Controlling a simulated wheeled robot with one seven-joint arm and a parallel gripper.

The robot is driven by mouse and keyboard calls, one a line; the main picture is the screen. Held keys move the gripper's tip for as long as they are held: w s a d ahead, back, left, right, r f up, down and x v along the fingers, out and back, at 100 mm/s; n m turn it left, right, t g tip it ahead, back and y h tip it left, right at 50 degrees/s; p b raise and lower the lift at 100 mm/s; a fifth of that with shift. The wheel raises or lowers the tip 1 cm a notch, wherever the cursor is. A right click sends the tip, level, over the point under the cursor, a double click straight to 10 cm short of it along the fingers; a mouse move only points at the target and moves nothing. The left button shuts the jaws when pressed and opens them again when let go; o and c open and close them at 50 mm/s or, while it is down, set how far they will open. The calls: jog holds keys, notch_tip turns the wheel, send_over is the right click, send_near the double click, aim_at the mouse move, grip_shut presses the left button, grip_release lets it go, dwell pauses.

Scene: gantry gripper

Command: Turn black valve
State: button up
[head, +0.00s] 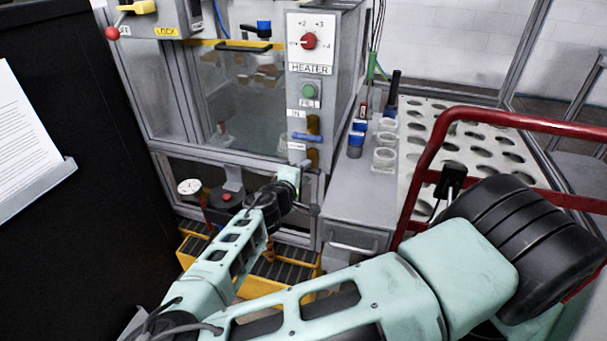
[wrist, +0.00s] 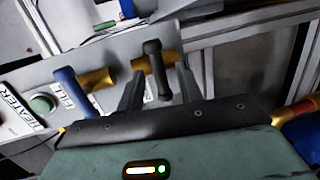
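The black valve has a black handle (wrist: 152,62) on a brass body (wrist: 172,62), seen in the wrist view. My gripper (wrist: 160,72) is open, with one dark finger on each side of the handle in the picture. I cannot tell whether either finger touches it. In the head view, my gripper (head: 302,166) is at the panel just below the brass fitting (head: 312,157), and the black handle is not clearly visible there.
A blue-handled valve (wrist: 68,88) sits left of the black one in the wrist view and above it in the head view (head: 307,136). The heater panel has a green button (head: 308,91) and red knob (head: 309,41). A red rail (head: 530,121) stands at right.

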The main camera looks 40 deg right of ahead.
jog(key=v, duration=1.7)
jog(key=shift+s, duration=0.2)
jog(key=shift+a, duration=0.15)
